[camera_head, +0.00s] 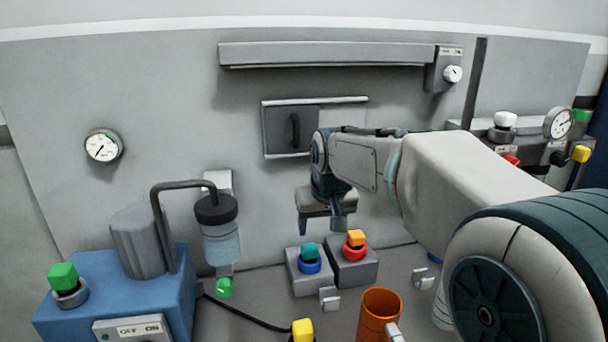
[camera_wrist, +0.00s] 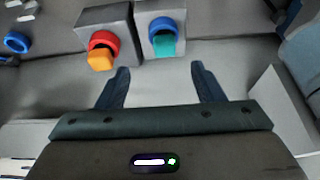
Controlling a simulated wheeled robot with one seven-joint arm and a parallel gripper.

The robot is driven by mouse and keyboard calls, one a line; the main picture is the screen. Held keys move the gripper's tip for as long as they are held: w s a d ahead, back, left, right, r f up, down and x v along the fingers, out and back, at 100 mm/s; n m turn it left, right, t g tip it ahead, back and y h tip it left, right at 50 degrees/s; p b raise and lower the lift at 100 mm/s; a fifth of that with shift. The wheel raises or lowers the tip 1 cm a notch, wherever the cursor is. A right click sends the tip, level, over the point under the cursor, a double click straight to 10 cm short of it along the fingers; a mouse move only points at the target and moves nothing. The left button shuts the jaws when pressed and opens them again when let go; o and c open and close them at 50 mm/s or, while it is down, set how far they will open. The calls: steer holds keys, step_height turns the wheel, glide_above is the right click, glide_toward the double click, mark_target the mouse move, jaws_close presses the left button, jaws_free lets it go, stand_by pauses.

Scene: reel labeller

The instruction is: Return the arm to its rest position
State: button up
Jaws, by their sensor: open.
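My arm reaches in from the right in the head view. My gripper (camera_head: 322,222) hangs in front of the grey back wall, above and behind two grey button boxes. In the wrist view my gripper (camera_wrist: 160,80) shows two dark fingers spread apart with nothing between them. One box (camera_head: 310,284) carries a blue ring with a teal switch. The other box (camera_head: 352,270) carries a red ring with an orange switch. Both boxes also show beyond the fingertips in the wrist view, the red ring (camera_wrist: 103,42) and the blue ring (camera_wrist: 163,26) apart from the fingers.
A small dark sliding door (camera_head: 292,130) is on the wall behind my gripper. A blue pump unit (camera_head: 120,290) and a clear jar (camera_head: 220,240) stand at left. An orange cup (camera_head: 378,316) stands at front. A white knob (camera_head: 504,120) and gauge (camera_head: 558,124) are at right.

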steer(key=s+d+f, duration=0.2)
steer(key=s+d, duration=0.1)
steer(key=s, duration=0.5)
steer(key=s+d+f+m+g+p, duration=0.1)
steer(key=s+d+f, duration=0.2)
steer(key=s, duration=0.4)
steer(key=s+d+f+m, duration=0.1)
steer(key=s+d, duration=0.3)
steer(key=s, duration=0.4)
steer(key=shift+s+f+g+h, duration=0.3)
steer(key=shift+f+h, duration=0.1)
steer(key=shift+f, duration=0.5)
steer(key=shift+w+r, duration=0.15)
steer(key=shift+c, duration=0.3)
step_height(320, 180, up, 8)
steer(key=n+g+h+p, duration=0.2)
steer(key=n+h+p, duration=0.3)
steer(key=n, duration=1.5)
glide_above(310, 246)
steer(key=s+a, duration=0.2)
steer(key=a, duration=0.3)
steer(key=x, duration=0.8)
steer(key=shift+w+f, duration=0.25)
steer(key=shift+w, duration=0.05)
steer(key=shift+w+a+p+x, duration=0.1)
steer(key=shift+a+p+x, duration=0.05)
steer(key=shift+x, duration=1.15)
steer(key=shift+w+a+p+x, duration=0.1)
steer(key=shift+p+x, duration=0.05)
steer(key=shift+x, duration=1.1)
